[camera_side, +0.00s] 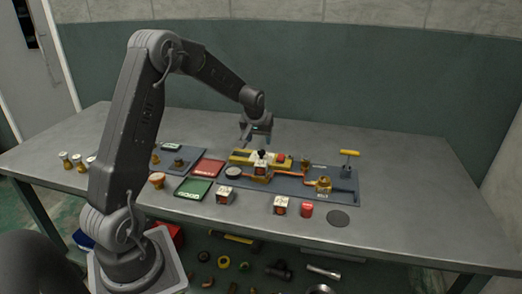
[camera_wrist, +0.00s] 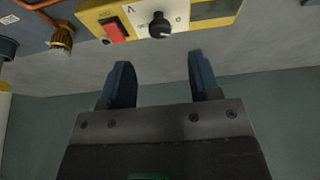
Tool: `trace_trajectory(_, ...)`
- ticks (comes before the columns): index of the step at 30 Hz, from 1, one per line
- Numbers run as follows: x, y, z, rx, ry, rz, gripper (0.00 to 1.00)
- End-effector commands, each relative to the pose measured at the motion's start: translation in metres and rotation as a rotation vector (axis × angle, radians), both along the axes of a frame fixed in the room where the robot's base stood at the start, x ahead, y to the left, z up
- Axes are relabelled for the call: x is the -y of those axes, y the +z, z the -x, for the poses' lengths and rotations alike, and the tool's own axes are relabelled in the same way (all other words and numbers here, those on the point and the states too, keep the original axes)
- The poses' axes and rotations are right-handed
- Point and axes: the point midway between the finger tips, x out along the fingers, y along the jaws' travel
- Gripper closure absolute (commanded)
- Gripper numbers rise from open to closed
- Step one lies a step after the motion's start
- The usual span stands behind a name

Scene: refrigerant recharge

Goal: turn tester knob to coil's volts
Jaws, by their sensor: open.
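The yellow tester (camera_side: 240,157) lies at the back of the dark mat. In the wrist view the tester (camera_wrist: 92,17) shows upside down at the top, with a black knob (camera_wrist: 160,27) on a white dial plate, a red switch (camera_wrist: 114,30) and part of a display (camera_wrist: 216,9). My gripper (camera_wrist: 160,60) is open and empty, its two blue fingers apart below the knob in that picture and not touching it. In the side view my gripper (camera_side: 257,139) hangs above the tester. A boxy coil (camera_side: 261,171) with a label stands in front of the tester; its print is too small to read.
Similar labelled blocks (camera_side: 226,196) (camera_side: 281,205) and a red can (camera_side: 306,210) stand along the front. Red (camera_side: 208,168) and green (camera_side: 193,188) trays lie to the left. A yellow-handled tool (camera_side: 349,157) stands upright at right. The table's right side is clear.

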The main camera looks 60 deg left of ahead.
Motion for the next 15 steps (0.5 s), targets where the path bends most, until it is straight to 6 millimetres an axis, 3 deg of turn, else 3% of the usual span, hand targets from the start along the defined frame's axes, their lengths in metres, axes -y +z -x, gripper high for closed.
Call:
trace_trajectory(6,-0.011,-0.04,-0.011,-0.002,0.0,0.001,0.43)
trace_trajectory(15,-0.019,-0.064,-0.018,0.001,0.0,-0.001,0.43)
